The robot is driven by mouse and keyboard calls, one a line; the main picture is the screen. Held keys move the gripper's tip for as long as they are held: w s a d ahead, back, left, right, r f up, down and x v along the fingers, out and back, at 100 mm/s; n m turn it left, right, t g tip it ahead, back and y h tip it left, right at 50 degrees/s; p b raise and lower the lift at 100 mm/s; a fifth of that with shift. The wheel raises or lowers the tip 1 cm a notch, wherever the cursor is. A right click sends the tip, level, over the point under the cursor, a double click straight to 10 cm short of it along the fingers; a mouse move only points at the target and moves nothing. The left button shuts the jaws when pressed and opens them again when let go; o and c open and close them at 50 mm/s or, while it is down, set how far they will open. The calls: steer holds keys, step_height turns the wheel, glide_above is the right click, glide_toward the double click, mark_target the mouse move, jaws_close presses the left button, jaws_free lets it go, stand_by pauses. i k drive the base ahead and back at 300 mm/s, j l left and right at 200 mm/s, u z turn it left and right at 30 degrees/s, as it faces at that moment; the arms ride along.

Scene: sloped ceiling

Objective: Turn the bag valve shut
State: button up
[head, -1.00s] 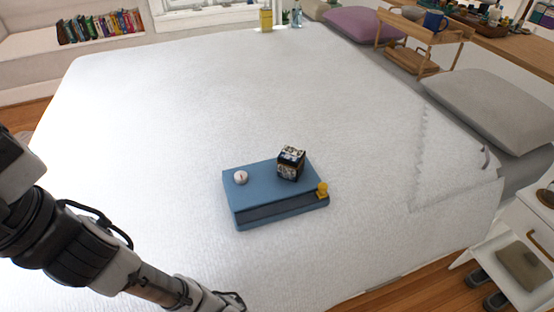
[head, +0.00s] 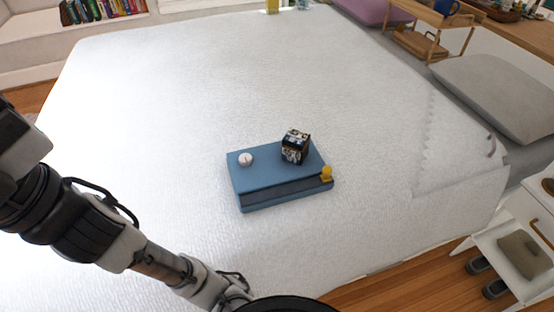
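A blue, flat, box-shaped bag (head: 270,180) with a dark band along its front side lies on the white bed. A small yellow valve (head: 326,173) sits at its right front corner. Its handle's exact angle is too small to tell. A small white round knob-like piece (head: 246,159) and a dark patterned cube (head: 295,146) are on the bag's top. My arm comes in from the left, low in front of the bag and apart from it. The fingertips of my gripper are outside the picture; a dark rounded part at the bottom edge hides some of the bed.
The white bed (head: 190,100) is clear around the bag. A grey pillow (head: 495,95) lies at the right. A white side table (head: 510,255) stands at the lower right beside wooden floor. A wooden tray stand (head: 425,42) is at the upper right.

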mark_target(245, 158)
steer(key=k+j+u, duration=0.15)
steer(key=u, duration=0.2)
steer(key=k+j+u, duration=0.15)
steer(key=u, duration=0.2)
steer(key=i+j, duration=0.05)
steer(key=j, duration=0.05)
